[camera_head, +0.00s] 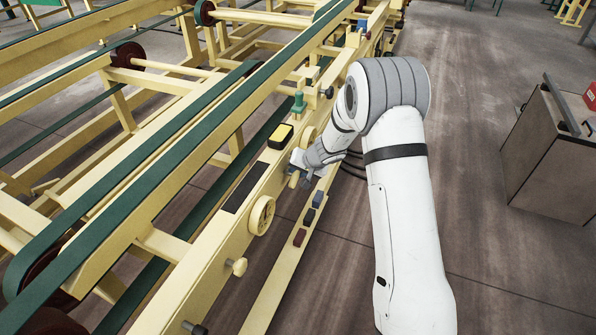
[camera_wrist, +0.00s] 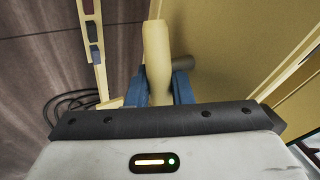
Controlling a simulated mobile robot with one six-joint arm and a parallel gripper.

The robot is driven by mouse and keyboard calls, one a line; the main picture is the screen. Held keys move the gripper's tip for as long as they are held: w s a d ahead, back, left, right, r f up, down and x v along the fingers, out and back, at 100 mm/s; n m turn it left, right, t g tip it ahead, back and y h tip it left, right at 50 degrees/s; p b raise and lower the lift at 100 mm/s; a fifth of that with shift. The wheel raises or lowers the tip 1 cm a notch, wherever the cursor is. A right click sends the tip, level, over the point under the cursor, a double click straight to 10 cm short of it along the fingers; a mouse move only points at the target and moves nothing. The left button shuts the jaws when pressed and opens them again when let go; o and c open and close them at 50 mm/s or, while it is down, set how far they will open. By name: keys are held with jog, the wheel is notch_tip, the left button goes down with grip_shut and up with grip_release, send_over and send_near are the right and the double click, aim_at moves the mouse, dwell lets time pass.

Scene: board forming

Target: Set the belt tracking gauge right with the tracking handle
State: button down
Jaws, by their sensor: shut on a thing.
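The cream handle (camera_head: 293,180) sticks out from the side of the yellow machine frame. It also shows in the wrist view (camera_wrist: 157,50), upright in the picture between my blue fingers. My gripper (camera_head: 301,171) is shut on this handle; it also shows in the wrist view (camera_wrist: 159,92). A black box with a bright yellow face (camera_head: 283,134) sits on the frame just above and left of my gripper. It may be the tracking gauge, but I cannot read any pointer or mark on it.
A cream handwheel (camera_head: 262,215) and a cream knob (camera_head: 237,266) sit on the frame, lower left of my gripper. A lower rail carries small coloured blocks (camera_head: 309,215). Green belts (camera_head: 170,160) run along the machine. A grey cabinet (camera_head: 550,150) stands right; floor between is clear.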

jog(key=shift+d+r+p, duration=0.1)
jog(key=shift+r+p, duration=0.1)
jog(key=shift+p, duration=0.6)
jog(key=shift+g+p, duration=0.5)
jog(key=shift+p, duration=0.2)
jog(key=shift+w+m+g+y+p, duration=0.1)
jog(key=shift+m+g+y+p, duration=0.4)
jog(key=shift+p, duration=0.7)
jog(key=shift+f+m+g+p, duration=0.3)
jog(key=shift+f+g+p, duration=0.25)
jog(key=shift+g, duration=0.65)
jog(key=shift+f+m+g+y+b, duration=0.35)
jog(key=shift+g+y+b, duration=0.25)
jog(key=shift+g+b, duration=0.15)
jog(key=shift+f+m+g+y+b, duration=0.35)
jog(key=shift+g+y+b, duration=0.15)
jog(key=shift+g+b, duration=0.65)
jog(key=m+g+y+b, duration=0.1)
jog(key=g+b, duration=0.1)
jog(key=b, duration=0.1)
jog(key=shift+s+g+y+b, duration=0.2)
jog(key=shift+g+y+b, duration=0.1)
jog(key=shift+g+b, duration=0.1)
jog(key=shift+r, duration=0.1)
